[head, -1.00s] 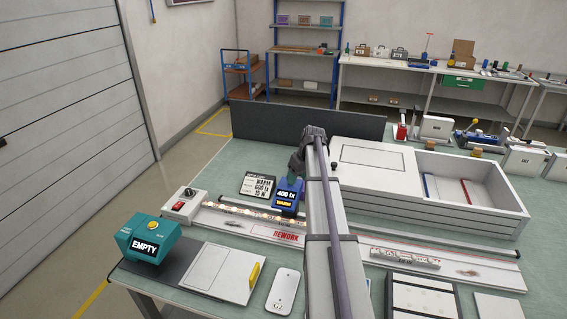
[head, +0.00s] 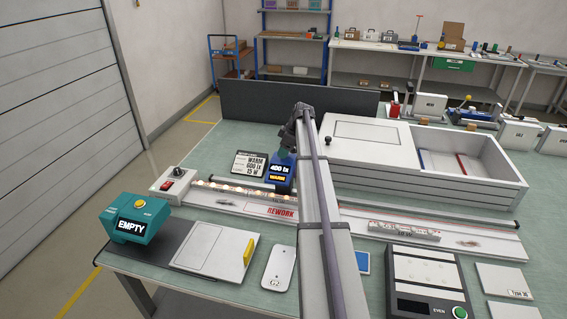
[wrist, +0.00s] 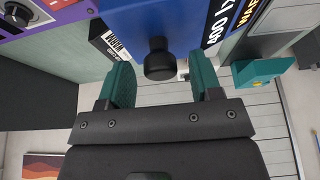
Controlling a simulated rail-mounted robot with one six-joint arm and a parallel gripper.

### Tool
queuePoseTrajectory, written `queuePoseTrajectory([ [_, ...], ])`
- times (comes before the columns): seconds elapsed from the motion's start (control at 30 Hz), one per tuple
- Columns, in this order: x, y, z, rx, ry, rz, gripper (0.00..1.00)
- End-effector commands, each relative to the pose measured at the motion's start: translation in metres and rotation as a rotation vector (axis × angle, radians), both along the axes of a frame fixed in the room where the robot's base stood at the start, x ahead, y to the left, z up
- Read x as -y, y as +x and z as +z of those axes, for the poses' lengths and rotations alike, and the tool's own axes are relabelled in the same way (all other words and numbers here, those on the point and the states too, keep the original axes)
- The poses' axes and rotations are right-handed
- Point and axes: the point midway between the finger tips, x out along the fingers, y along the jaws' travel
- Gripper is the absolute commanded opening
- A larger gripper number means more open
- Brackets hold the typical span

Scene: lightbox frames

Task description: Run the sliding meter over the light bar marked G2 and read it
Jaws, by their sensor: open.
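The sliding meter (head: 281,174) is a blue box on the long white rail, reading "400 lx" and "WARM". In the wrist view the meter (wrist: 165,22) has a black knob (wrist: 158,60). My gripper (wrist: 162,78) is open, its teal fingers apart on either side of the knob; in the head view my gripper (head: 287,152) is just above the meter. A lit light bar (head: 238,193) lies along the rail's left part. Another bar (head: 403,231), apparently unlit, lies right of my arm. A white tag (head: 281,268) near the front edge reads "G2".
A card (head: 248,165) reads "WARM 600 lx 15 W". A teal device (head: 135,222) reads "EMPTY". A switch box (head: 174,186) sits at the rail's left end. A panel (head: 428,271) with an "EVEN" display stands front right. A white bin (head: 500,165) is behind the rail.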

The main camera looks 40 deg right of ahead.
Motion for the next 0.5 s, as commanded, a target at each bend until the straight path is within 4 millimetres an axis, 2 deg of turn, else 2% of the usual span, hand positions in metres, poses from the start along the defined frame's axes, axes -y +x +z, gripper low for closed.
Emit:
queuePoseTrajectory([
  [0.03,-0.0015,0.0021,-0.0119,0.0,0.0,0.0,0.59],
  [0.3,-0.0033,0.0039,-0.0098,0.0,0.0,0.0,0.59],
  [0.5,-0.0033,0.0037,-0.0098,0.0,0.0,0.0,0.41],
])
